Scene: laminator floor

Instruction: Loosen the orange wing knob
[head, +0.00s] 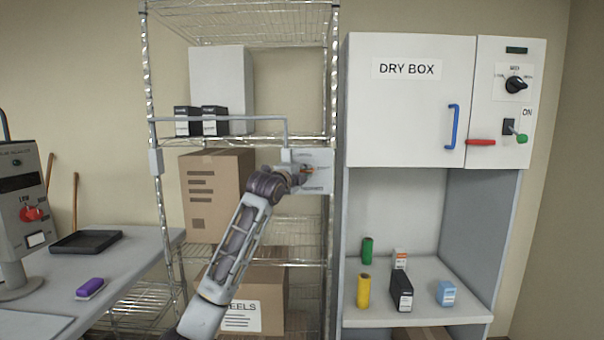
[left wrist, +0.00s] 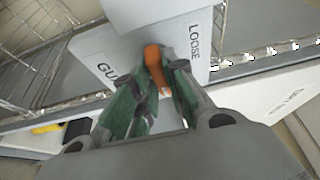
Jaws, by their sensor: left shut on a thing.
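The orange wing knob (left wrist: 155,67) shows in the left wrist view on a white plate (left wrist: 118,48) with the printed words "LOOSE" and "GU...", the latter partly hidden. My left gripper (left wrist: 158,92) is shut on the knob, its green-padded fingers on either side of it. In the head view my left gripper (head: 298,172) is at the plate (head: 322,180) on the right post of the wire rack. Only a little orange shows there; the rest of the knob is hidden behind the gripper. My right gripper is not in view.
A grey guard bar (head: 220,119) crosses the wire rack above my arm. Cardboard boxes (head: 216,190) stand on the shelves behind. The dry box (head: 408,110) is close on the right. A table with a black tray (head: 86,242) is at the left.

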